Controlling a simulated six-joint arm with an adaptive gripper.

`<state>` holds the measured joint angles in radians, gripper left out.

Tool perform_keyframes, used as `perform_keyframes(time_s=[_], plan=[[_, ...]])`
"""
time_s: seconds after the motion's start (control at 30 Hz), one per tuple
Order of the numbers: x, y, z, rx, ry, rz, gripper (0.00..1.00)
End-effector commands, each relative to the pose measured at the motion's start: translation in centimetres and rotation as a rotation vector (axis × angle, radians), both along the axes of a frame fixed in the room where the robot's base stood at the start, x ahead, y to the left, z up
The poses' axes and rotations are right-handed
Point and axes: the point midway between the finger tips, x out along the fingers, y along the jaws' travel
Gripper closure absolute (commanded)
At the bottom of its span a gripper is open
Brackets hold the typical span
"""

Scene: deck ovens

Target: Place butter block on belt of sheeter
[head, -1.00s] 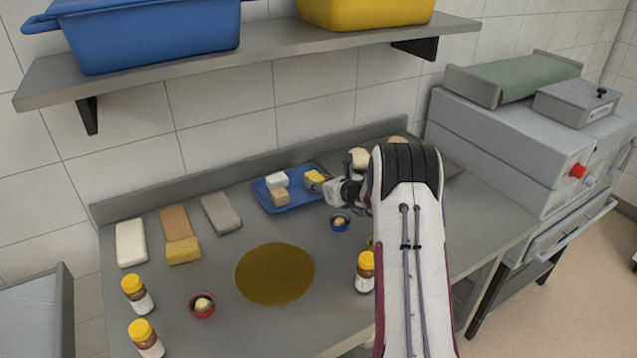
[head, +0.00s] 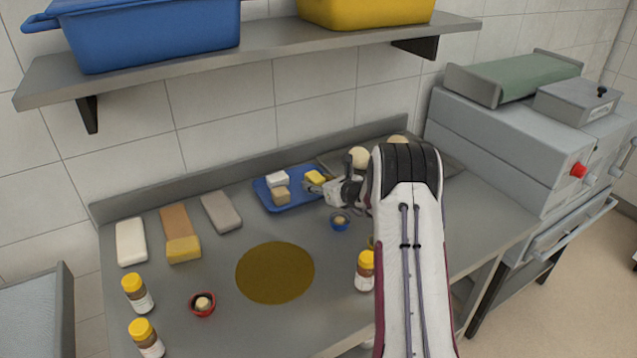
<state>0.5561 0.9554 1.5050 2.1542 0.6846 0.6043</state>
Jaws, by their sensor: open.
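A yellow butter block (head: 315,177) lies on the blue tray (head: 283,205) at the back of the counter, beside a white block (head: 277,180) and a tan block (head: 281,196). My gripper (head: 312,187) is open at the tray's right side, its fingers close to the yellow block; I cannot tell whether they touch it. My arm hides part of the counter to the right. The sheeter with its green belt (head: 520,78) stands at the right, on top of the grey oven housing.
Pale dough balls (head: 358,157) sit on a grey tray behind my arm. A shelf (head: 270,47) with tubs overhangs the back.

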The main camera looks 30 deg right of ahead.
Motion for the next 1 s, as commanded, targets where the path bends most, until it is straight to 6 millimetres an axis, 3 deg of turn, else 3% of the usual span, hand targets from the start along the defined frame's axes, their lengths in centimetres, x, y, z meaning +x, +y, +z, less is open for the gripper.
perform_keyframes(time_s=[0.33, 1.0], plan=[[-1.4, -0.2, 0.6, 0.000, 0.000, -0.002, 0.55], [-6.7, -0.2, 3.4, 0.001, 0.000, 0.000, 0.55]])
